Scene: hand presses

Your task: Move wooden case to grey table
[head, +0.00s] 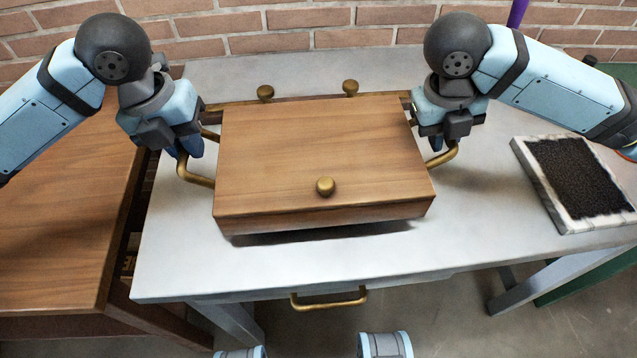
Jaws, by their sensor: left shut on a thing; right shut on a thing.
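The wooden case (290,155) is a brown box with a brass knob (325,187) on its lid and brass handles at its left and right ends. It is over the grey table (180,265), with a dark shadow under its front edge, so the front seems slightly raised. My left gripper (190,148) is shut on the left brass handle (195,176). My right gripper (437,142) is shut on the right brass handle (442,158). The fingertips are partly hidden by the gripper bodies. The underside of the case is hidden.
A brown wooden table (60,230) stands at the left, against the grey table. A pale tray of dark grains (568,217) lies on the grey table's right side. A brick wall (300,25) is behind. The grey table's front strip is clear, and a brass drawer handle (330,304) sticks out below.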

